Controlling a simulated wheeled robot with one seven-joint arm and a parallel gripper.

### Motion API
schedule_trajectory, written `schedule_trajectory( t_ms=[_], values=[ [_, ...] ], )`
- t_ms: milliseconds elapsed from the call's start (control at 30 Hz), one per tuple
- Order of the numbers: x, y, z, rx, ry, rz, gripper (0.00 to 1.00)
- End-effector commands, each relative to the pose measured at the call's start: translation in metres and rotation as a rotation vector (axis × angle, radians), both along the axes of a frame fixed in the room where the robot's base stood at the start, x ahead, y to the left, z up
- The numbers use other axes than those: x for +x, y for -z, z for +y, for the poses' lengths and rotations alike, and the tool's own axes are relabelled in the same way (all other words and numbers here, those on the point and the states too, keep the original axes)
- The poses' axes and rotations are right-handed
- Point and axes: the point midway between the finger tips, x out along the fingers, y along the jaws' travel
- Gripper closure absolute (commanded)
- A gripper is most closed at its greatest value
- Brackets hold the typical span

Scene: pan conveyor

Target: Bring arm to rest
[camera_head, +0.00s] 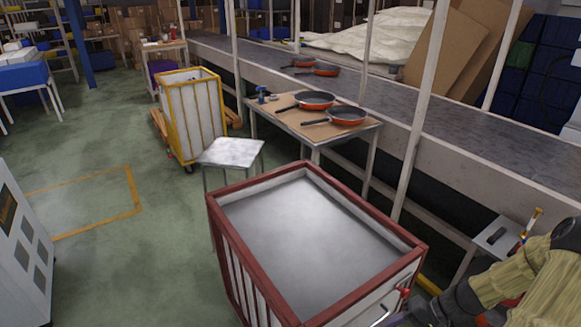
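My arm (535,275), with a ribbed yellowish cover and dark joints, reaches in from the lower right corner. Its dark lower end (440,303) is beside the front right corner of the red-framed cart (318,312), near the bottom edge of the picture. I cannot make out the gripper's fingers or whether they hold anything. I cannot tell whether the arm touches the cart.
The cart has a flat grey top. A table (360,138) behind it bears two orange pans (314,100) (347,115). Two more pans (320,70) (299,62) lie on the conveyor (455,130). A stool (231,152) and yellow cart (192,115) stand left. Green floor is open there.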

Motion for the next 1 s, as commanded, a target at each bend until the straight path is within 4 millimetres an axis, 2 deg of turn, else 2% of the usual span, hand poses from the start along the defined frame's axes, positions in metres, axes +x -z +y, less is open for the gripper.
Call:
schedule_trajectory(
  t_ms=[33,267,600,800,1000],
  values=[
    [0.0,-0.009,0.009,-0.059,-0.045,0.017,0.51],
    [-0.003,-0.046,0.038,-0.312,-0.178,0.051,0.51],
    [-0.01,-0.111,0.085,-0.629,-0.286,-0.067,0.51],
    [-0.017,-0.14,0.109,-0.725,-0.306,-0.172,0.51],
    [-0.024,-0.159,0.126,-0.769,-0.312,-0.261,0.51]
  ],
)
